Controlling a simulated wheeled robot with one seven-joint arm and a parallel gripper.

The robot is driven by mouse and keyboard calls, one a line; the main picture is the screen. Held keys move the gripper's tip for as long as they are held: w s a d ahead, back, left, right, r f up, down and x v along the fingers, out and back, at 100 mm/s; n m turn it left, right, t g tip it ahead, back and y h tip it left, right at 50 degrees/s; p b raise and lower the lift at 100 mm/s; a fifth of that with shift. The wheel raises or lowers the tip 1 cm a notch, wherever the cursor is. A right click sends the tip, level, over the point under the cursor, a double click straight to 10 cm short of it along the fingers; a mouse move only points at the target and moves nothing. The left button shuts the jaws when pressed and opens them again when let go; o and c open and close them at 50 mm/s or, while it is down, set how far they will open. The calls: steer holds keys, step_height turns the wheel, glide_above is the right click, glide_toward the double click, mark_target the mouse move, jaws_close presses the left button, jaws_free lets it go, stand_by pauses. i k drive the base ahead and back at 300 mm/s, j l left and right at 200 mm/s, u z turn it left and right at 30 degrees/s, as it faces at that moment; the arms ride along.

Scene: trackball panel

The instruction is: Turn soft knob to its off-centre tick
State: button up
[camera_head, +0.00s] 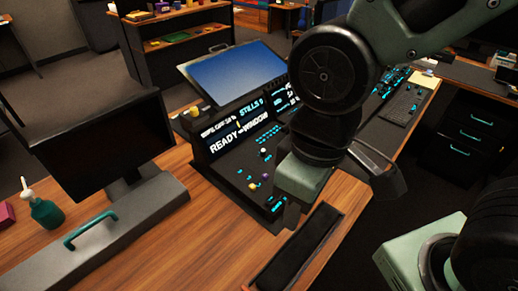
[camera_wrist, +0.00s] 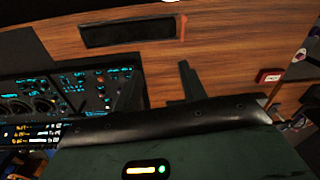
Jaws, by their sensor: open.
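The dark control panel (camera_head: 232,170) sits on the wooden desk in the head view, with cyan markings and small coloured controls. A yellowish control (camera_head: 265,176) and a purple control (camera_head: 252,186) are near its front; a pale ball (camera_head: 264,152) is farther back. No label tells me which is the soft knob, and its tick is not legible. My gripper (camera_head: 290,212) is over the panel's front right edge and hides part of it. In the wrist view my gripper (camera_wrist: 158,88) has its two fingers apart with nothing between them; the panel (camera_wrist: 85,88) with round dials lies to the left.
A dark tray (camera_head: 300,248) lies on the desk in front of the panel, and also shows in the wrist view (camera_wrist: 128,32). A black monitor (camera_head: 100,145), a grey block with a teal handle (camera_head: 90,230) and a green bottle (camera_head: 45,212) stand left. Bare wood lies between.

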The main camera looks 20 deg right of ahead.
mark_target(263, 151)
steer(key=i+l+u, duration=0.1)
steer(key=l+u, duration=0.25)
steer(key=i+l+u, duration=0.1)
steer(key=l+u, duration=0.55)
steer(key=l, duration=0.15)
